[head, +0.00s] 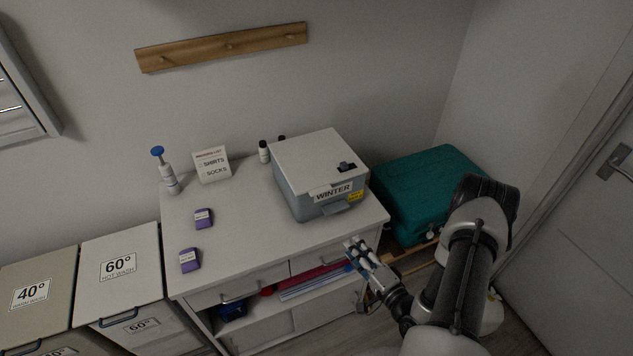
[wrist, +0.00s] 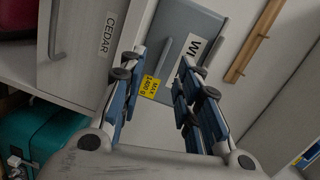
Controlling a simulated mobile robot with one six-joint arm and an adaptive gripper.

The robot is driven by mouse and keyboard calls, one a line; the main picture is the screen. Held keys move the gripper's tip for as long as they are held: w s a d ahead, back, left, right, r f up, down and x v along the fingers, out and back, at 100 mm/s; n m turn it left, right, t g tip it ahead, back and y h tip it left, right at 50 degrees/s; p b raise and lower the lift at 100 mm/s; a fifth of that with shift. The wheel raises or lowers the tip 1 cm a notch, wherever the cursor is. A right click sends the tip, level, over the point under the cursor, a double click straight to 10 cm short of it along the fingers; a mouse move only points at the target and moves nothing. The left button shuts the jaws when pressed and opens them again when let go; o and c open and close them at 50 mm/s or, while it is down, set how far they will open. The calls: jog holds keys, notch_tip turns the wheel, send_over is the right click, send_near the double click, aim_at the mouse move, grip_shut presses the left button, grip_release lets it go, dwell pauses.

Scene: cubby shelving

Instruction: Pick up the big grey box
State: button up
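The big grey box (head: 315,178) has a light lid, a "WINTER" label and a yellow sticker. It stands on the right part of the white dresser top (head: 245,235), with a small dark item on its lid. My gripper (head: 352,249) is in front of the dresser's front edge, below and right of the box, apart from it. In the wrist view, my gripper (wrist: 160,75) has its two fingers spread with nothing between them. The box's grey front (wrist: 185,35) shows beyond the fingertips, with the yellow sticker seen between the fingers.
A teal suitcase (head: 425,188) stands right of the dresser, close to the box. Two purple packets (head: 204,218) (head: 189,260), a pump bottle (head: 166,172), a small sign (head: 211,164) and small bottles (head: 264,152) are on the dresser. A door (head: 575,210) is at right.

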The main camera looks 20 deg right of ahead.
jog(key=s+m+t, duration=0.1)
jog(key=s+m, duration=0.1)
jog(key=b, duration=0.2)
send_near(332, 213)
jog(key=shift+h, duration=0.4)
jog(key=w, duration=0.1)
jog(key=w+a, duration=0.1)
jog(key=w, duration=0.2)
jog(key=shift+w+a+f, duration=0.35)
jog(key=shift+f, duration=0.05)
jog(key=shift+w+d+r+b, duration=0.1)
jog(key=shift+w+b, duration=0.1)
jog(key=shift+w, duration=1.2)
jog(key=shift+w+d+r+b, duration=0.1)
jog(key=shift+w+b, duration=0.05)
jog(key=shift+w, duration=1.2)
grip_shut()
jog(key=shift+r, duration=0.1)
